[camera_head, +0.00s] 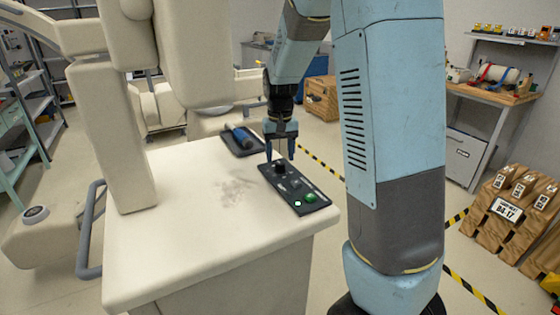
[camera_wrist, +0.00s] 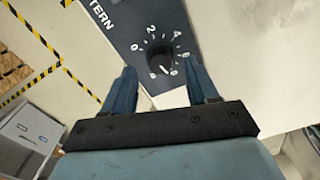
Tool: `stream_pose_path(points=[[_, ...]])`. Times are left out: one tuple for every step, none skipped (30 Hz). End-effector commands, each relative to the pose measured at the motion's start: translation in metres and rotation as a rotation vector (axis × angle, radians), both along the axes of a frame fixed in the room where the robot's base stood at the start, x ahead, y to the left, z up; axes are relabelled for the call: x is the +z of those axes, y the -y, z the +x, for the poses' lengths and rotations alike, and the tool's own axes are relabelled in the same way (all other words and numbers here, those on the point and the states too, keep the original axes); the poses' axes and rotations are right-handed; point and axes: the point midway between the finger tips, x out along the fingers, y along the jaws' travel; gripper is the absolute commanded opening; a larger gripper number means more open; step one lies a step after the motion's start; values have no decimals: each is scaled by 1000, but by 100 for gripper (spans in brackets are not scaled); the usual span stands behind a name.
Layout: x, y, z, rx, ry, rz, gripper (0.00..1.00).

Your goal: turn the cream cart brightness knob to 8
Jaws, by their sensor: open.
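The cream cart (camera_head: 150,240) stands in front of me with a black control panel (camera_head: 283,184) on its top near the right edge. A black round knob (camera_head: 280,166) sits at the panel's far end. In the wrist view the knob (camera_wrist: 160,60) has a dial of numbers around it, with 0, 2, 4 and 6 readable, beside letters ending in "TERN". Its white mark points toward the lower numbers near my fingers; the exact reading is too small to tell. My gripper (camera_head: 280,158) points down over the knob, open, its fingers (camera_wrist: 160,72) on either side; contact is unclear.
The panel also has a green button (camera_head: 310,197) and a small white one (camera_head: 298,203). A dark tray (camera_head: 241,142) with a blue-handled thing lies behind. A cream arm (camera_head: 110,135) rises from the cart's left. Brown crate-like blocks (camera_head: 515,212) stand right.

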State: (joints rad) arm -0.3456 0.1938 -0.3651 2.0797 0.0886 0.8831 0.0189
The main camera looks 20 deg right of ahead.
Motion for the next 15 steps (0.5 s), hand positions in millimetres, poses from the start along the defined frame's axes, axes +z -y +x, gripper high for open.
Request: stream_pose_path(points=[[-7, 0, 0, 0, -1, -1, 58], [-11, 0, 0, 0, -2, 0, 58], [-15, 0, 0, -1, -2, 0, 58], [-17, 0, 0, -1, -2, 0, 58], [-20, 0, 0, -1, -1, 0, 58], [-22, 0, 0, -1, -1, 0, 58], [-23, 0, 0, -1, -1, 0, 58], [-24, 0, 0, -1, 0, 1, 58], [-25, 0, 0, 0, 0, 1, 58], [-26, 0, 0, 0, 0, 1, 58], [-26, 0, 0, 0, 1, 1, 58], [-26, 0, 0, 0, 1, 1, 58], [-27, 0, 0, 0, 1, 1, 58], [-27, 0, 0, 0, 1, 1, 58], [-26, 0, 0, 0, 1, 1, 58]])
